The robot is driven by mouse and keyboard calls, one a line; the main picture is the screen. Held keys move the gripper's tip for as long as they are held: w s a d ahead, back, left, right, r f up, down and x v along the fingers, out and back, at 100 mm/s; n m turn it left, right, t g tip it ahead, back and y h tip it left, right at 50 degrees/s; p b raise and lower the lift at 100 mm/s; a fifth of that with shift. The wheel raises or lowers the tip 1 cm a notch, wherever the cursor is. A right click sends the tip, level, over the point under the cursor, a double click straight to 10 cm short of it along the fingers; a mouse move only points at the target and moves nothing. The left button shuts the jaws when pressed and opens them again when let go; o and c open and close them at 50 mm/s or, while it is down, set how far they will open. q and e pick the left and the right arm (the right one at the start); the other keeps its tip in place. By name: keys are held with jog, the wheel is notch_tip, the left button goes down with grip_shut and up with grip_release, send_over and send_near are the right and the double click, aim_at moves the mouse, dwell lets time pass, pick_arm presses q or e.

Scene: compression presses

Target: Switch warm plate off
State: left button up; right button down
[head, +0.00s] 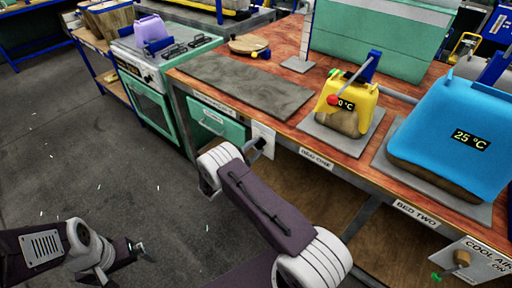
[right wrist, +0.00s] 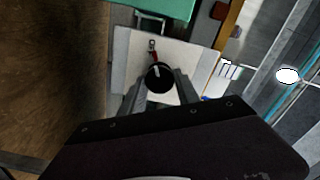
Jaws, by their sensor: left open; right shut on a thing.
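A white switch panel (head: 265,132) is on the front edge of the wooden bench, below a flat dark grey slab (head: 248,86) that may be the warm plate. In the right wrist view the panel (right wrist: 186,61) carries a round black knob (right wrist: 160,77) with a pale pointer line and a small red mark above it. My right gripper (head: 262,143) is at this panel, shut on the black knob, with one finger on each side of it (right wrist: 161,88). The knob is mostly hidden by the gripper in the head view. My left gripper (head: 142,248) is open and empty, low over the floor.
A yellow press (head: 358,98) and a blue press reading 25 °C (head: 470,125) stand to the right on the bench. A "COOL AIR" panel (head: 485,257) with a knob is at bottom right.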

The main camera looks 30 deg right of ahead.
jog(key=shift+f+n, duration=0.1)
jog(key=shift+n, duration=0.4)
jog(key=c, duration=0.9)
grip_release()
jog(key=v, duration=0.9)
jog(key=shift+p, duration=0.35)
